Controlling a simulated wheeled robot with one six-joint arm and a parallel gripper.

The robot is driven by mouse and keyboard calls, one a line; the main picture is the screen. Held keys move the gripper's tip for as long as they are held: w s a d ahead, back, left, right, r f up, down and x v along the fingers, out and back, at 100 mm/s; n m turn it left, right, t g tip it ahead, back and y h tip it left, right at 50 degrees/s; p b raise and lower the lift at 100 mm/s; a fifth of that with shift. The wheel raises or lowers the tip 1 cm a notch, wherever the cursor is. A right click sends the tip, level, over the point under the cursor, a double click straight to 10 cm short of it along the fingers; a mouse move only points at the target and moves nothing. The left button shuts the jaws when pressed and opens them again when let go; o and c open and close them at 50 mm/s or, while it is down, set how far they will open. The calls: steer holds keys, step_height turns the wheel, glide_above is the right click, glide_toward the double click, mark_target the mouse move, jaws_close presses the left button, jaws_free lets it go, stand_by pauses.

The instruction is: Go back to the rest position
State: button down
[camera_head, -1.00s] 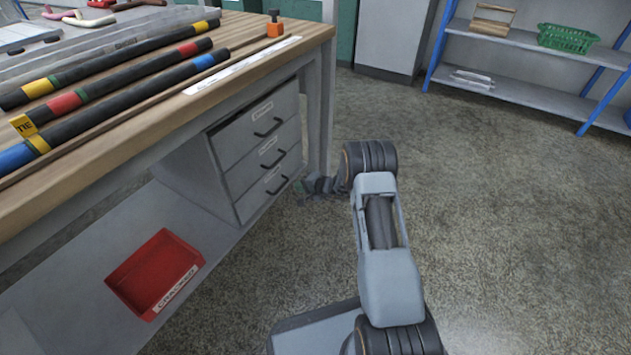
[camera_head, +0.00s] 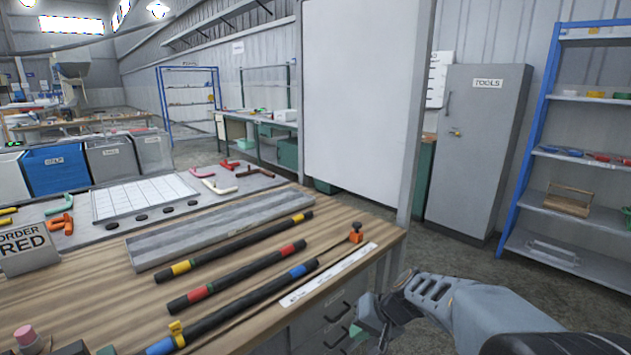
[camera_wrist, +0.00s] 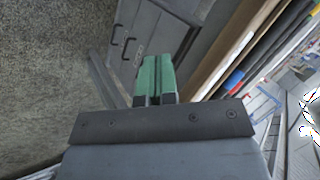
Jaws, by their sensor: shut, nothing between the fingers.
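My gripper (camera_wrist: 154,76) is shut and empty in the wrist view, its two green fingers pressed together and pointing toward the grey drawer unit. In the head view my gripper (camera_head: 360,330) is low, right of the workbench's (camera_head: 110,275) front edge, in front of the drawers and partly cut off by the bottom of the picture. My arm reaches in from the lower right. Three black hoses lie side by side on the bench: one with yellow bands (camera_head: 235,247), one with red bands (camera_head: 245,273), one with blue bands (camera_head: 250,298). The gripper is apart from all of them.
A grey channel (camera_head: 200,230) lies behind the hoses. A small orange-topped piece (camera_head: 355,234) stands near the bench corner. A tools cabinet (camera_head: 475,150) and blue-framed shelves (camera_head: 565,150) stand at the right. Open floor lies between them and the bench.

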steer(key=s+d+r+h+p, duration=0.3)
steer(key=s+r+p, duration=0.4)
steer(key=r, duration=0.3)
steer(key=s+d+r+n+t+h+p, duration=0.1)
steer(key=s+d+r+h+p, duration=0.2)
steer(key=s+r+p, duration=0.3)
step_height(320, 180, up, 5)
steer(key=shift+s+d+f+n+p, duration=0.15)
steer(key=shift+s+n+p, duration=0.15)
steer(key=shift+s+p, duration=0.15)
